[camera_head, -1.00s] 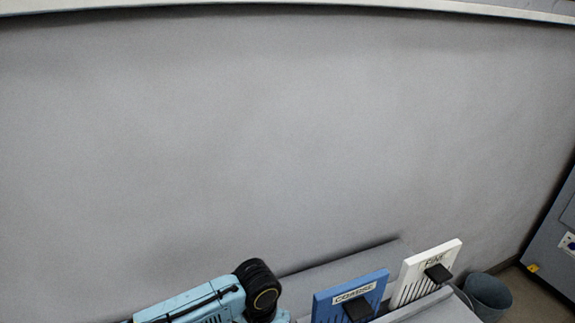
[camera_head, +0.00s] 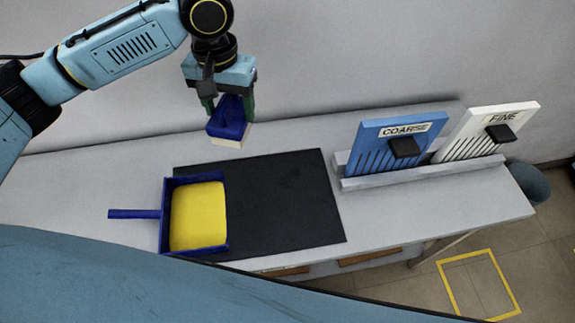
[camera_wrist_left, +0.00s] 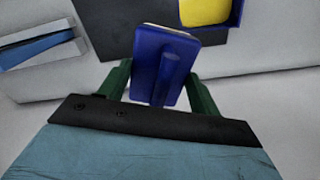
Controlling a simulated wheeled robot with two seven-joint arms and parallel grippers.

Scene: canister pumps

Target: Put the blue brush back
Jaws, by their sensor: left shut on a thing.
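My left gripper (camera_head: 230,108) is shut on the blue brush (camera_head: 229,126), which has pale bristles underneath. The brush is held in the air above the back part of the table, behind the black mat (camera_head: 285,200). In the left wrist view the brush (camera_wrist_left: 150,52) sits between the green fingers of the gripper (camera_wrist_left: 160,85), its handle toward the camera. A blue dustpan (camera_head: 165,235) with a yellow filling (camera_head: 198,216) lies on the left part of the mat, its handle pointing left. My right gripper is not in view.
A blue board marked COARSE (camera_head: 372,142) and a white board marked FINE (camera_head: 485,122) stand in a grey rack (camera_head: 420,174) on the table's right. The grey table (camera_head: 80,185) is clear at the left. A bin (camera_head: 530,182) stands beyond its right end.

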